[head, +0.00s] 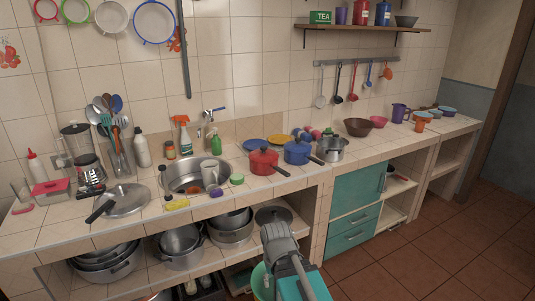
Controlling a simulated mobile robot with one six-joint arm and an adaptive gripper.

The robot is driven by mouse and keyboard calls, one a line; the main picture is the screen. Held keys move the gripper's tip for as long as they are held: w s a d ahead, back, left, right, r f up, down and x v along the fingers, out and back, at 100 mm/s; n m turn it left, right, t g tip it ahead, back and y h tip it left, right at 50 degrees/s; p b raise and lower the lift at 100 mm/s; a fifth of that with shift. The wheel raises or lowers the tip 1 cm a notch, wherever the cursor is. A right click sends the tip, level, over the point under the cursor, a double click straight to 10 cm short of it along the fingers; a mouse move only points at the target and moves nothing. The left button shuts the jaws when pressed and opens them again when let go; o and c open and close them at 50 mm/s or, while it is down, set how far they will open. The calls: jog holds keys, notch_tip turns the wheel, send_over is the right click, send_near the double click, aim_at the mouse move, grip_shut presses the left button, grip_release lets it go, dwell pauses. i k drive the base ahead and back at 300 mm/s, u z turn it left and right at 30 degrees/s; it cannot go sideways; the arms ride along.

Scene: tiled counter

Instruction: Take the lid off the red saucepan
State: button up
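The red saucepan (264,168) stands upright on the tiled counter, just right of the sink. Its red lid (263,155) sits on top of it, and its dark handle (283,171) points to the lower right, toward the counter's front edge. My gripper (272,230) is at the end of my grey arm, low in front of the counter, below and apart from the saucepan. Its fingers cannot be made out from this angle, so I cannot tell whether it is open or shut.
A blue saucepan (297,153) stands close on the right, with a steel pot (330,150) beyond it. A green sponge (237,179) and the sink (190,177) are on the left. Yellow (278,140) and blue plates (254,145) lie behind. The counter's front strip by the saucepan is mostly clear.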

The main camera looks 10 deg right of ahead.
aim_at(263, 155)
jog(key=i, duration=1.55)
jog(key=u, duration=0.05)
